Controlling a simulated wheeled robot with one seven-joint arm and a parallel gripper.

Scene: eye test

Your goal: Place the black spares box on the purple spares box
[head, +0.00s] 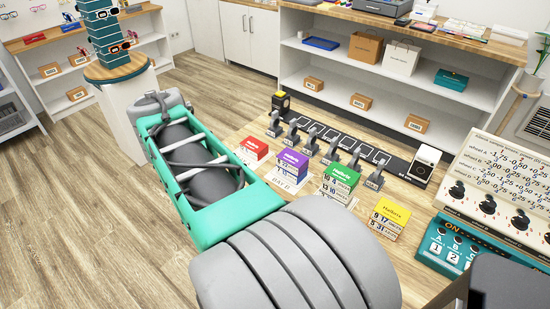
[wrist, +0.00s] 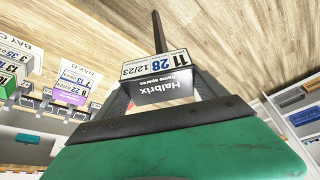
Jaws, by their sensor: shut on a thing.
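The black spares box (wrist: 165,90) is in the wrist view, between the two fingers of my gripper (wrist: 163,97), which is shut on it. Its printed face and a white number label show, upside down in this view. The purple spares box (head: 293,160) is on the wooden counter in the head view, between the red and green boxes. It also shows in the wrist view (wrist: 67,98), left of the held box and apart from it. In the head view my gripper and the black box are hidden.
A red box (head: 253,150), a green box (head: 341,177) and a yellow box (head: 391,213) flank the purple one on the counter (head: 240,128). Grey stands (head: 310,145) rise close behind them. A white device (head: 424,164) and a teal control panel (head: 450,245) are at right.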

